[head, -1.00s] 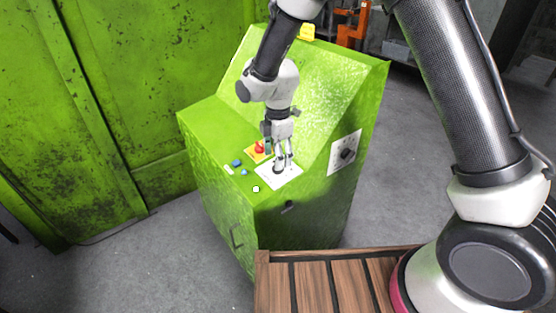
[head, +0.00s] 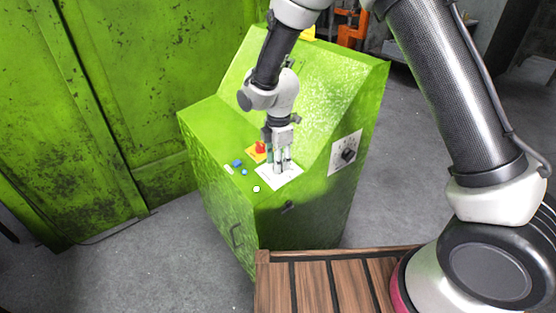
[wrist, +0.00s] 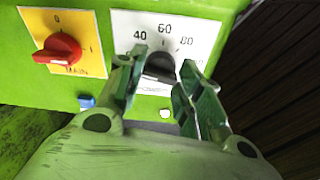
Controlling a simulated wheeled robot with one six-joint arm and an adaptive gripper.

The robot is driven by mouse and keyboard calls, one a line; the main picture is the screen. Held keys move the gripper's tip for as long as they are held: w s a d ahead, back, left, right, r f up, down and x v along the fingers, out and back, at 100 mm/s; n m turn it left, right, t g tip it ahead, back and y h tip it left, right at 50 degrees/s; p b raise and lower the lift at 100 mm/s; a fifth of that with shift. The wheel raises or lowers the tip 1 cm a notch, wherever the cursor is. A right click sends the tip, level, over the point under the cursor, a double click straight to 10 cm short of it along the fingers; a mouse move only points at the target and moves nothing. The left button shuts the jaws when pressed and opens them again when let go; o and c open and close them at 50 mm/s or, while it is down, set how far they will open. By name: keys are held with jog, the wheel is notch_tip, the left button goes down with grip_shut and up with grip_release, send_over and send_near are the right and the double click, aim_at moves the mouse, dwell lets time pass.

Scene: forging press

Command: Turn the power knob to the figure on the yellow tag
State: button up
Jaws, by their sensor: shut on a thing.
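The black power knob (wrist: 160,66) sits on a white dial plate (wrist: 205,30) marked 40, 60 and 80 in the wrist view. My gripper (wrist: 163,68) has one finger on each side of the knob and is shut on it. The fingers and the tilted view partly hide the knob and the lower figures, and I cannot tell where its pointer stands. In the head view my gripper (head: 281,170) reaches down onto the white plate (head: 276,181) on the green console (head: 215,135). A yellow thing (head: 308,33) shows at the console's top; I can read no figure on it.
A red MAIN switch (wrist: 58,49) on a yellow plate stands left of the dial. Another black knob (head: 348,155) is on the console's right side. A wooden slatted surface (head: 310,285) lies in front.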

jog(key=shift+m, duration=0.3)
jog(key=m, duration=0.3)
jog(key=shift+s+t, duration=0.1)
jog(key=shift+t, duration=0.2)
jog(key=m, duration=0.4)
jog(key=shift+t, duration=0.3)
jog(key=m, duration=0.4)
jog(key=shift+s, duration=0.1)
jog(key=shift+a+m+t+h, duration=0.1)
jog(key=shift+m+t+h, duration=0.3)
jog(key=shift+m, duration=1.4)
jog(key=o, duration=1)
